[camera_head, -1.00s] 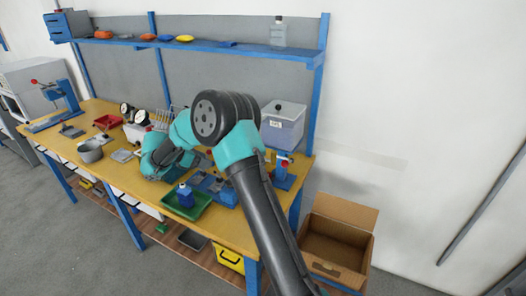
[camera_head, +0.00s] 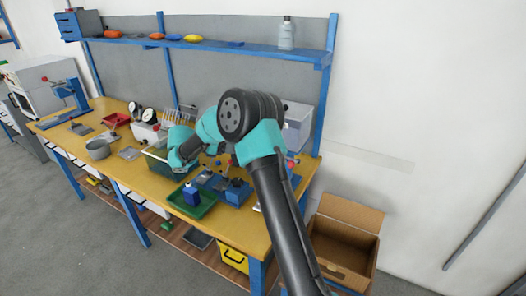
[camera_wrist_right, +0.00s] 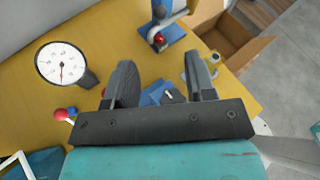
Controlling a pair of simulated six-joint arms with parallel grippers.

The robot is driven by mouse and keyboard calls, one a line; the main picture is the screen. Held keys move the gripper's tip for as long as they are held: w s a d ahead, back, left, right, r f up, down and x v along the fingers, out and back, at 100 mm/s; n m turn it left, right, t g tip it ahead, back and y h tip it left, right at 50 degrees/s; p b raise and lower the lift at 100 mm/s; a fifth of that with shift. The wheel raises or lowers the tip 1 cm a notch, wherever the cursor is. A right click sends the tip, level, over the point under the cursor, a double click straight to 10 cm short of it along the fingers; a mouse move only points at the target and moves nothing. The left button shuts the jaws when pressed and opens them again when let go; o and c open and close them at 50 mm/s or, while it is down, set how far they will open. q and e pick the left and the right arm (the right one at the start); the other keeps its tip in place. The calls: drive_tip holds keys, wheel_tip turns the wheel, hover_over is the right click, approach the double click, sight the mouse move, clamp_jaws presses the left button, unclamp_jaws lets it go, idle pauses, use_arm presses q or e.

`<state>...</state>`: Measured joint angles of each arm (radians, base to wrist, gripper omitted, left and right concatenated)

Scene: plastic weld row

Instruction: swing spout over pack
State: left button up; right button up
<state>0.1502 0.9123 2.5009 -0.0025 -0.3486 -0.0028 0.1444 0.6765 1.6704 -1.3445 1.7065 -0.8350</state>
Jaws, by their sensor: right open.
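My right arm crosses the bench in the head view. Its teal wrist (camera_head: 183,147) is over the middle back of the bench, and its fingertips cannot be made out there. In the right wrist view my right gripper (camera_wrist_right: 162,84) is open, with nothing held between its fingers. A small blue fixture (camera_wrist_right: 158,94) shows beyond the gap between the fingers. I cannot pick out the spout or the pack with certainty. A green tray (camera_head: 207,206) holds a blue bottle (camera_head: 191,194), with blue fixtures (camera_head: 234,193) to its right. My left gripper is not in view.
A dial gauge (camera_wrist_right: 62,65) stands left of the fingers in the wrist view. A blue post with a red ball (camera_wrist_right: 158,40) is ahead. An open cardboard box (camera_head: 343,243) stands off the bench's right end.

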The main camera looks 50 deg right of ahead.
drive_tip(key=x, duration=1.4)
drive_tip(key=shift+s+d+f, duration=0.1)
drive_tip(key=shift+d+f, duration=0.1)
drive_tip(key=shift+d, duration=0.1)
clamp_jaws()
